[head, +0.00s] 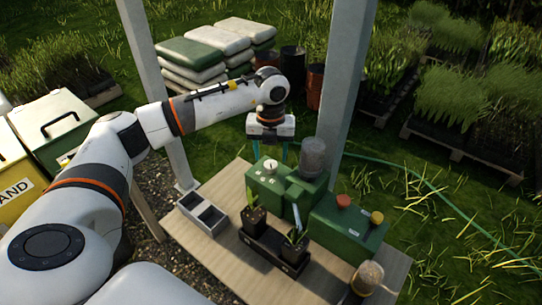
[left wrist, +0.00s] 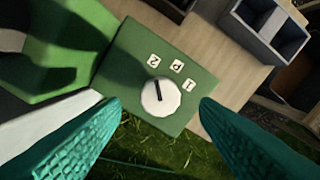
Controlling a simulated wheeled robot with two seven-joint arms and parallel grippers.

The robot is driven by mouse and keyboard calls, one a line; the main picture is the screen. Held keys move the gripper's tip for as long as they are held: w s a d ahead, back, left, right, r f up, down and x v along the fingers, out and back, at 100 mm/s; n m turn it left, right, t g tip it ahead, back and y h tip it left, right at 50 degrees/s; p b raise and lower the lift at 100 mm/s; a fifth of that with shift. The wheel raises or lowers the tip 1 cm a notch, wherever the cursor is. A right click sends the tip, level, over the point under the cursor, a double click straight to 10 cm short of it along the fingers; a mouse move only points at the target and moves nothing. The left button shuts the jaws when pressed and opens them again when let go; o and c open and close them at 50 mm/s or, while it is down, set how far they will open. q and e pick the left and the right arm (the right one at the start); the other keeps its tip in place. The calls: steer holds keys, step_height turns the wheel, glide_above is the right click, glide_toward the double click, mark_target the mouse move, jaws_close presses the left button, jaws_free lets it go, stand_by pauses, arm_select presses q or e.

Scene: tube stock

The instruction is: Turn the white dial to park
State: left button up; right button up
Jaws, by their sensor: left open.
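The white dial (head: 270,164) sits on top of a green box (head: 264,186) on the bench. In the left wrist view the round dial (left wrist: 160,97) has a dark pointer line aimed up, roughly toward the label that looks like 2 (left wrist: 153,61). The label P (left wrist: 177,66) is in the middle, and a third label (left wrist: 189,86), seemingly 1, is at the right. My left gripper (left wrist: 161,106) is open, its teal fingers on either side of the dial and apart from it. In the head view the gripper (head: 270,150) is just behind and above the dial. My right gripper is not in view.
A green box with red (head: 343,201) and yellow (head: 376,217) knobs is farther right. Potted seedlings stand in a black tray (head: 272,249). A grey divided bin (head: 202,213) is at left. A post (head: 347,90) rises behind.

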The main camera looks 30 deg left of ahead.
mark_target(271, 163)
arm_select(q)
steer(key=shift+f, duration=1.55)
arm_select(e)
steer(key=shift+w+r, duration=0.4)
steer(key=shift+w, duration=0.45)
arm_select(q)
steer(key=shift+c, duration=0.3)
steer(key=c, duration=0.9)
steer(key=shift+c, duration=0.2)
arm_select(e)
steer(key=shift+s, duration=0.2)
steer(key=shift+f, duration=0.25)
arm_select(q)
steer(key=m+b, duration=0.2)
steer(key=m, duration=0.1)
steer(key=shift+f+m, duration=0.1)
steer(key=shift+m, duration=0.3)
steer(key=m+b, duration=0.2)
steer(key=m, duration=0.2)
steer(key=shift+d+m, duration=0.1)
steer(key=shift+m, duration=0.3)
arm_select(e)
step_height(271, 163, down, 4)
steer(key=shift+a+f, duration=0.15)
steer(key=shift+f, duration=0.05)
